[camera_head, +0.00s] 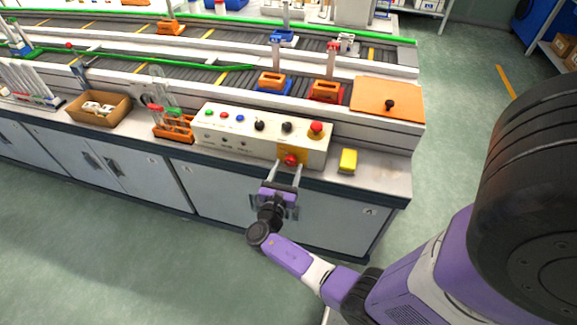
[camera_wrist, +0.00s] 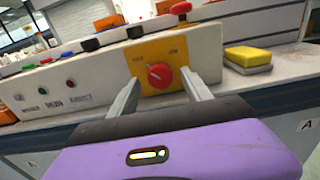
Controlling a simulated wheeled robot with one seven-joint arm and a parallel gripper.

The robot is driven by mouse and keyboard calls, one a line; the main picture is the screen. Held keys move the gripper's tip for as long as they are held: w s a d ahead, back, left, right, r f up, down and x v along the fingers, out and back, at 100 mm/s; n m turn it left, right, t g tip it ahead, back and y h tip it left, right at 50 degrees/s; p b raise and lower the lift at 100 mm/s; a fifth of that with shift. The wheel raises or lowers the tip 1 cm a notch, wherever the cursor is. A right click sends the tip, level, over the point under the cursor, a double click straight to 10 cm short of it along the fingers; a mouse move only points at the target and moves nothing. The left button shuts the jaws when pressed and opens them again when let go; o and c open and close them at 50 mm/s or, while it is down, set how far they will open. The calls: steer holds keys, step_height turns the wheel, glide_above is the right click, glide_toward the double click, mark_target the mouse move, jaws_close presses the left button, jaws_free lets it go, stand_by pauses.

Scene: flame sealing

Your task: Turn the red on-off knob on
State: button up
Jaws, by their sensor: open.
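The red on-off knob (camera_wrist: 160,75) sits on a yellow plate (camera_wrist: 145,53) on the front of a white control box (camera_wrist: 90,72). In the head view the knob (camera_head: 290,160) is at the box's lower right. My gripper (camera_wrist: 163,92) is open, with one finger on each side of the knob and a gap to each. In the head view my gripper (camera_head: 288,165) reaches up to the box front from below. Whether the fingertips touch the plate is unclear. The knob's white mark points up and to the left in the wrist view.
A yellow sponge (camera_head: 348,160) lies right of the box. A red mushroom button (camera_head: 316,128) and dark knobs (camera_head: 287,127) are on top of the box. An orange tube rack (camera_head: 175,130) and a cardboard box (camera_head: 98,108) stand to the left. The floor in front is clear.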

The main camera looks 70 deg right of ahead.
steer(key=shift+d, duration=0.6)
jaws_close()
